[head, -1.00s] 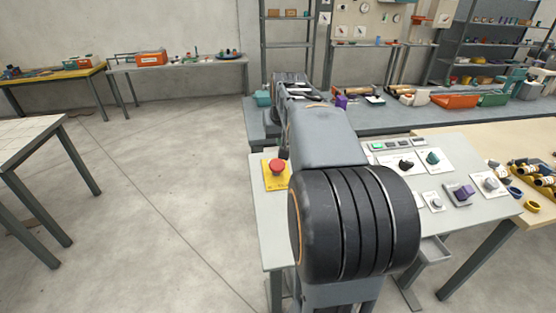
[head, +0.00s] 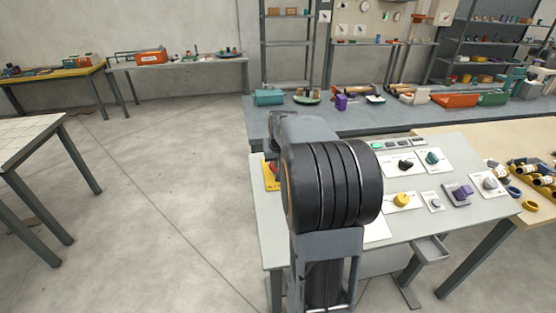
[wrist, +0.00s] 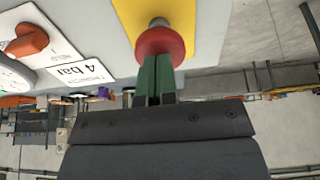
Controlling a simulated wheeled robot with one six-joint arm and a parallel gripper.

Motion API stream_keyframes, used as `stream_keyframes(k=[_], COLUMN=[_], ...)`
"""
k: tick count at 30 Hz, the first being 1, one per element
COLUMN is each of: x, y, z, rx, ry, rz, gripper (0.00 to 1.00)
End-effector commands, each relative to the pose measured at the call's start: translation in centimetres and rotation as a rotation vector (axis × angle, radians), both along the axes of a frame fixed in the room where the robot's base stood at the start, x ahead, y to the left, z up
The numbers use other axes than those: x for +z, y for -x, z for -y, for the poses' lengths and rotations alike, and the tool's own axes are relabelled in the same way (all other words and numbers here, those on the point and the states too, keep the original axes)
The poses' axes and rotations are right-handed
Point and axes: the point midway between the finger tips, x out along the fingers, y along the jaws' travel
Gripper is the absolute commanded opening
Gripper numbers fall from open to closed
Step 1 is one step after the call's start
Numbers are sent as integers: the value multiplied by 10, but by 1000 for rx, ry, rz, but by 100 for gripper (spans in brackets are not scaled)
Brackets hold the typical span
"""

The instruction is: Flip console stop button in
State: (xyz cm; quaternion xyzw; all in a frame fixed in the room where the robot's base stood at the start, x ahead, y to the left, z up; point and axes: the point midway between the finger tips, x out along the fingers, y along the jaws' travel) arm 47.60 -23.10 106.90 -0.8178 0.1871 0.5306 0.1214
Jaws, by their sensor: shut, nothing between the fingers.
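The red mushroom-shaped stop button (wrist: 161,42) stands on a grey stem over its yellow plate (wrist: 194,22) in the wrist view. My gripper (wrist: 157,64) is shut and empty, its two green fingers side by side. The fingertips are at the button's red head, overlapping its lower edge in the picture; I cannot tell for sure whether they touch. In the head view, only the left edge of the yellow plate (head: 269,183) and a bit of red show. My arm hides the rest, and the gripper is hidden too.
The grey console (head: 272,228) carries a yellow knob (head: 402,199), a black knob (head: 405,164), a teal knob (head: 432,157) and a purple part (head: 462,192) to the right. An orange knob (wrist: 28,40) and a "4 bar" label (wrist: 83,72) show in the wrist view.

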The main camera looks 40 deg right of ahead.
Motion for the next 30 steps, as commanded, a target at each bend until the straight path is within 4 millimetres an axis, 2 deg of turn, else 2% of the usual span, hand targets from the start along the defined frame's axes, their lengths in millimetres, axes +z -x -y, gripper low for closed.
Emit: stream_keyframes(k=[7, 13, 22, 26, 30], x=[-3, -27, -28, -22, 0], y=[0, -6, -6, -4, -1], z=[0, 3, 2, 1, -1], rx=[0, 0, 0, 0, 1], ry=[0, -1, -6, -6, -1], rz=[-1, -3, -10, -10, -2], gripper=[0, 0, 0, 0, 0])
